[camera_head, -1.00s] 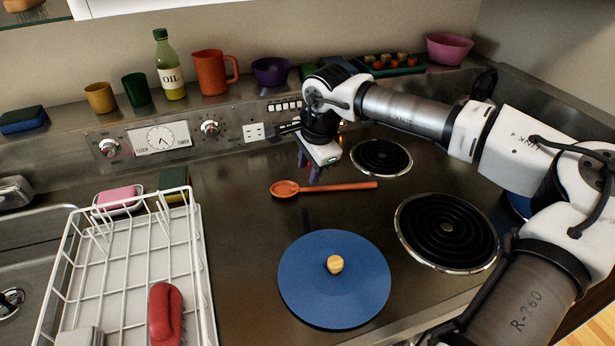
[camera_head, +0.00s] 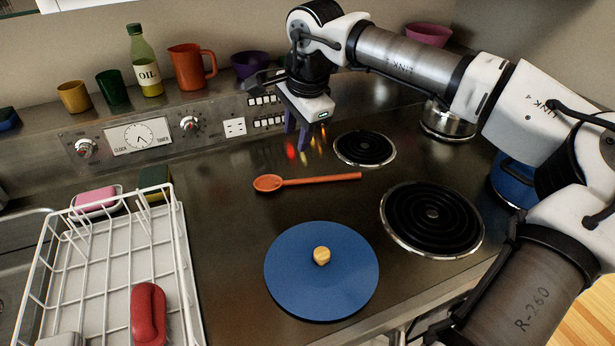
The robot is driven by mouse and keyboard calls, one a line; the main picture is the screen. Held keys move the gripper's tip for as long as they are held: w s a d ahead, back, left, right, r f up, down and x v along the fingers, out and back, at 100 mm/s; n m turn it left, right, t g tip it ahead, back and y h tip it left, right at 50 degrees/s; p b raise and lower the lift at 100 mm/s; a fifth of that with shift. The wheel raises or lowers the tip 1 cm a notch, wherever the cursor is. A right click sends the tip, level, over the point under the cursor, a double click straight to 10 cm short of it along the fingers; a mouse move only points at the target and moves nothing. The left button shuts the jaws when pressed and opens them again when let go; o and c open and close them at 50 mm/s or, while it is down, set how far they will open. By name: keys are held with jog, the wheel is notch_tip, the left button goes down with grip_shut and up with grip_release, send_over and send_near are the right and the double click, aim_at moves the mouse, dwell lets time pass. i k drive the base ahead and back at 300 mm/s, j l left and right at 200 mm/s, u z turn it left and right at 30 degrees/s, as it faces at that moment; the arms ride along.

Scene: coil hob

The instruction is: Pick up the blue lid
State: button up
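The blue lid (camera_head: 300,287) lies flat on the metal hob top, front centre, with a round wooden knob (camera_head: 321,255) upward in its middle. My gripper (camera_head: 297,148) hangs above the hob behind the lid, near the control panel, fingers pointing down. It is well apart from the lid. The two dark fingers show side by side with a narrow gap that looks empty, so it seems open. Nothing hides the lid.
An orange spoon (camera_head: 310,180) lies between lid and gripper. A white dish rack (camera_head: 185,260) stands left. Coil burners (camera_head: 432,218) are right, with a steel pot (camera_head: 447,122) behind and a blue pan (camera_head: 514,182) partly behind my arm. Cups and an oil bottle (camera_head: 147,65) line the back ledge.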

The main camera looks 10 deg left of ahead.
aim_at(321, 270)
jog(key=z, duration=0.85)
jog(key=u, duration=1.05)
jog(key=i+l+z, duration=0.2)
jog(key=l, duration=0.3)
jog(key=k, duration=0.1)
